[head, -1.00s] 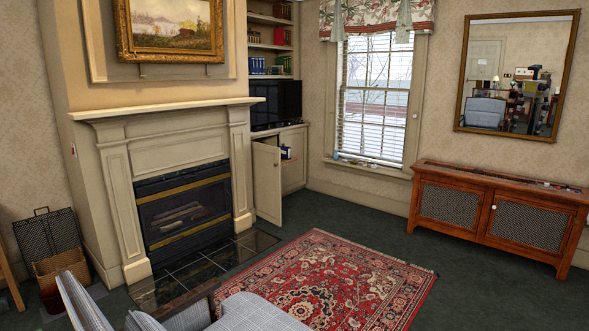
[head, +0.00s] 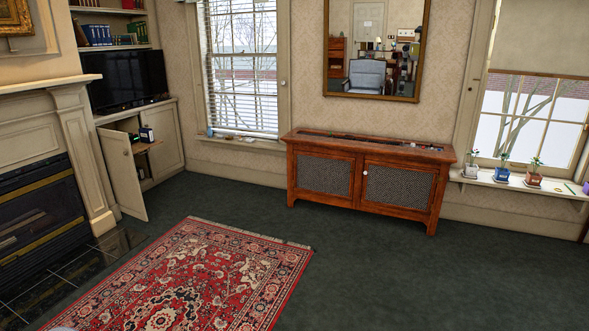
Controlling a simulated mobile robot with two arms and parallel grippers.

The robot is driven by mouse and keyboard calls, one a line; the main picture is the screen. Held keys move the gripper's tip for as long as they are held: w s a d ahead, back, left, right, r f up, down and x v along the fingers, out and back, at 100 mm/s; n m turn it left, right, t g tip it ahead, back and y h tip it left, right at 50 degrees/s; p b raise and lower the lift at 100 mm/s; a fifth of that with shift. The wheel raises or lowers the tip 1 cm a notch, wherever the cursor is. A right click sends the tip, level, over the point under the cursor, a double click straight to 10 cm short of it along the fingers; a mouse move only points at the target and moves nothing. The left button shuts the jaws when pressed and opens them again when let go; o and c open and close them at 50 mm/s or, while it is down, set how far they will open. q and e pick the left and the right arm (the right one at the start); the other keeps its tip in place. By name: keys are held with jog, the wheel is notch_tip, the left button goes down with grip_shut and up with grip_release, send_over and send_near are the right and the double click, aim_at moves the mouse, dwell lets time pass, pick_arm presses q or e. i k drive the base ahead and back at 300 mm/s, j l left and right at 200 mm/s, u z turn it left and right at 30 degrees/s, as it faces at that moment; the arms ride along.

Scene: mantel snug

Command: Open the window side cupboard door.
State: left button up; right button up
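The built-in cream cupboard (head: 108,118) stands in the alcove left of the window, under the television. Its window side door (head: 166,135), on the right, looks shut. Its other door (head: 122,172), nearer the fireplace, stands swung open into the room. Behind that open door, a shelf (head: 148,147) shows with a small dark blue and white item (head: 147,134) on it. Neither of my grippers is in view.
A red patterned rug (head: 190,275) lies on the green carpet (head: 370,275) before the fireplace (head: 40,205). A wooden cabinet with mesh doors (head: 368,178) stands against the window wall. Potted plants (head: 533,173) sit on the right sill. The carpet between cupboard and cabinet is clear.

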aim_at(167, 157)
jog(key=i+l+z, duration=0.1)
jog(key=i+l, duration=0.15)
jog(key=i, duration=0.35)
jog(key=i+l, duration=0.15)
jog(key=i, duration=0.45)
jog(key=i+l+z, duration=0.15)
jog(key=i, duration=0.5)
jog(key=i+j+u, duration=0.4)
jog(key=i, duration=0.2)
jog(key=i+u, duration=0.45)
jog(key=i, duration=0.15)
jog(key=i+l+u, duration=0.15)
jog(key=i+u, duration=0.25)
jog(key=i, duration=0.25)
jog(key=i+l+u, duration=0.4)
jog(key=i, duration=0.2)
jog(key=i+j, duration=0.1)
jog(key=i, duration=0.45)
jog(key=i+j+z, duration=0.1)
jog(key=i, duration=0.45)
jog(key=i+j, duration=0.15)
jog(key=i, duration=0.4)
jog(key=i+j+z, duration=0.1)
jog(key=i, duration=0.45)
